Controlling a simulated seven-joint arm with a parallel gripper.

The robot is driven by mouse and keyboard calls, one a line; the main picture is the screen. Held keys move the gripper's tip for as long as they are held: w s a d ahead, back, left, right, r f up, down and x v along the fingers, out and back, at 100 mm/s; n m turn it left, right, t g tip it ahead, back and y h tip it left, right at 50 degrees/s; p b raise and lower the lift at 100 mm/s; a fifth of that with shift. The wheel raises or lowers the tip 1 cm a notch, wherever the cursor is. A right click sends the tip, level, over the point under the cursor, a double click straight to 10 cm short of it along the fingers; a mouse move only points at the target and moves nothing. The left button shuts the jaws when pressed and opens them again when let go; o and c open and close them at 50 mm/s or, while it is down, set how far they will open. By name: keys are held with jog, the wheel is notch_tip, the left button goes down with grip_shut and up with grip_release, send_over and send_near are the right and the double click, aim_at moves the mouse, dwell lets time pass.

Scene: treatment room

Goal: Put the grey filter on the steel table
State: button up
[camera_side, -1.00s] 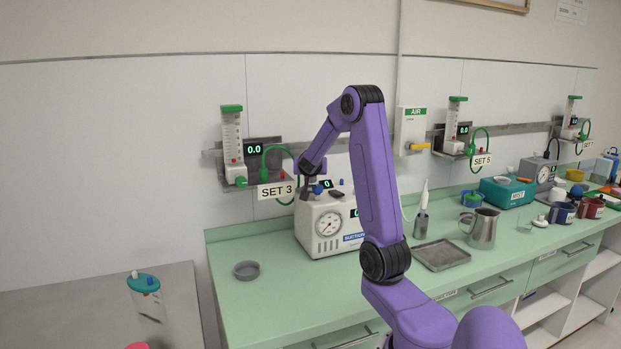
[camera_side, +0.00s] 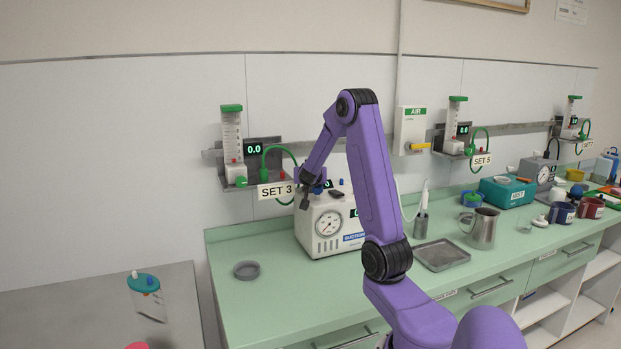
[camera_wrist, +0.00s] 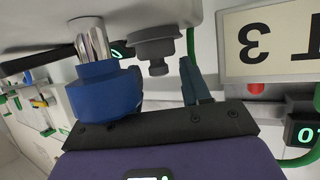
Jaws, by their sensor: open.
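In the wrist view a grey, stepped round piece with a narrow stub, which looks like the grey filter (camera_wrist: 155,48), is at the pale suction unit's surface. My gripper (camera_wrist: 160,85) is open; the stub points in between its fingers, with no grip visible. The right finger shows clearly, but the other is mostly hidden behind a blue cap on a chrome stem (camera_wrist: 93,40). In the side view my gripper (camera_side: 305,196) is at the upper left of the suction unit (camera_side: 325,228); I cannot make out the filter there. The steel table (camera_side: 70,315) is at lower left.
A canister with a teal lid (camera_side: 144,283) stands on the steel table. A grey dish (camera_side: 247,270) lies on the green counter (camera_side: 285,300). The SET 3 holder (camera_side: 275,191) and its green hose are close to my gripper. The steel table's near-left area looks clear.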

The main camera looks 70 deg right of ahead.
jog(key=shift+f, duration=0.1)
jog(key=v, duration=1.7)
jog(key=shift+s+r, duration=0.25)
jog(key=shift+r, duration=0.05)
